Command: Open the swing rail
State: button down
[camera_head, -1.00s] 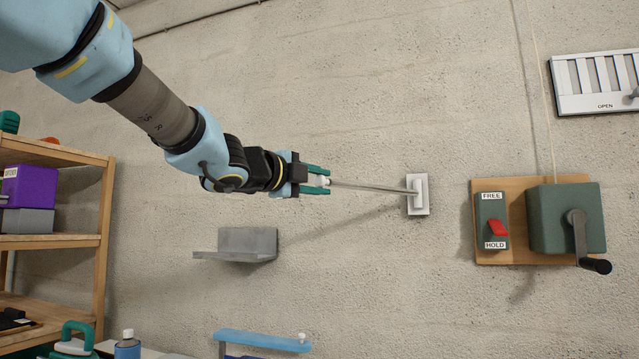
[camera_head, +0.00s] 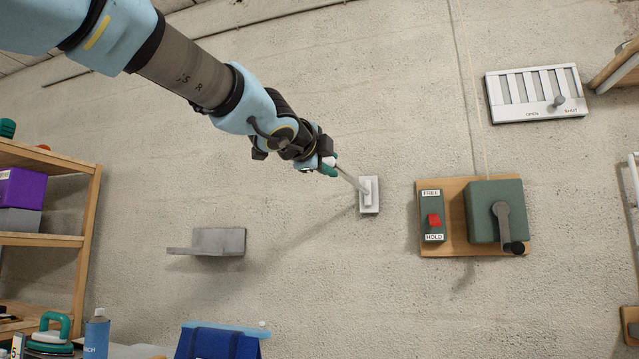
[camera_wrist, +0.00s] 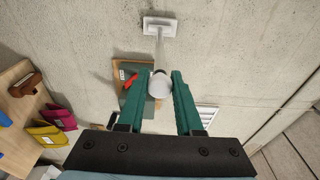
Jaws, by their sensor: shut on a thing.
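The swing rail (camera_head: 351,181) is a thin pale metal rod. It runs from a small white wall bracket (camera_head: 369,200) up and left to my gripper (camera_head: 330,165), and looks foreshortened, standing out from the wall. In the wrist view, a round white end knob (camera_wrist: 161,87) sits between the two green fingers of my gripper (camera_wrist: 164,80), which is shut on it. The rail leads from the knob to the bracket (camera_wrist: 160,27) at the top. My fingers partly hide the knob in the head view.
Right of the bracket, a wooden board (camera_head: 458,189) carries a red FREE/HOLD switch (camera_head: 434,220) and a green crank box (camera_head: 487,225). A white vent (camera_head: 505,113) is above. A grey ledge (camera_head: 220,242) is at lower left, beside a wooden shelf (camera_head: 90,215). A blue object (camera_head: 215,341) stands below.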

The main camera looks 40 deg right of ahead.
jog(key=shift+s+d+t+b, duration=0.2)
jog(key=shift+s+t+b, duration=0.1)
jog(key=shift+s+b, duration=0.45)
jog(key=c, duration=0.6)
grip_release()
jog(key=shift+a, duration=0.15)
jog(key=p+v, duration=0.1)
jog(key=v, duration=0.9)
jog(key=shift+s+a+p, duration=0.25)
jog(key=shift+a+p, duration=0.1)
jog(key=shift+p, duration=0.05)
